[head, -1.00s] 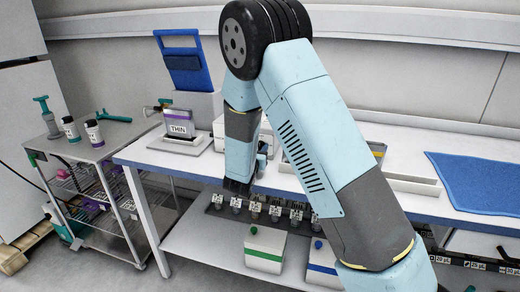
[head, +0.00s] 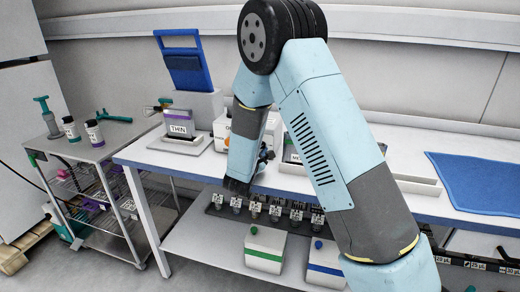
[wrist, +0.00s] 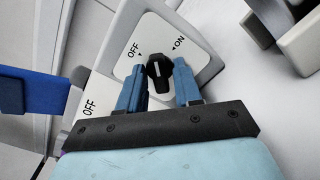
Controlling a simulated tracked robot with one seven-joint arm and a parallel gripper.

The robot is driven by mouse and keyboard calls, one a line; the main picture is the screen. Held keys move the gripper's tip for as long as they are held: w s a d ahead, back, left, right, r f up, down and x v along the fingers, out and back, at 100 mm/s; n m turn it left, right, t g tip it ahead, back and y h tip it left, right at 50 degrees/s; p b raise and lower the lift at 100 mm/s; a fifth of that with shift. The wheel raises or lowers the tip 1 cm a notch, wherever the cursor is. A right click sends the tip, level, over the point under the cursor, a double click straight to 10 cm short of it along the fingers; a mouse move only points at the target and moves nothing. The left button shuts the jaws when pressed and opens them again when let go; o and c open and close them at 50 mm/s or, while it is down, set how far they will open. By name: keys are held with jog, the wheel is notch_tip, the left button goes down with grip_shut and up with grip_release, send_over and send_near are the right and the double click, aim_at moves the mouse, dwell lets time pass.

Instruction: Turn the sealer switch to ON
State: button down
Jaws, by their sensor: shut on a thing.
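In the wrist view the sealer switch is a black knob (wrist: 155,70) with a white pointer line, on a white plate (wrist: 128,66) marked OFF at left and ON at right. The pointer line aims between the two marks, so the knob sits at neither clearly. My gripper (wrist: 158,66) has its two blue fingers on either side of the knob and is shut on it. In the head view my arm hides most of the white machine (head: 222,126) behind it, and the switch cannot be made out there.
A container labelled THIN (head: 180,130) stands on the bench left of my arm. A blue mat (head: 480,180) lies at the right. Green-banded (head: 265,250) and blue-banded (head: 326,262) boxes stand on the lower shelf. A grey cart (head: 90,143) stands at the left.

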dwell(0.3)
jog(key=m, duration=0.4)
jog(key=shift+d, duration=0.1)
jog(key=m, duration=0.4)
jog(key=shift+m, duration=0.3)
jog(key=c, duration=0.7)
grip_release()
jog(key=shift+v, duration=3.05)
jog(key=shift+r, duration=0.1)
jog(key=shift+s, duration=0.1)
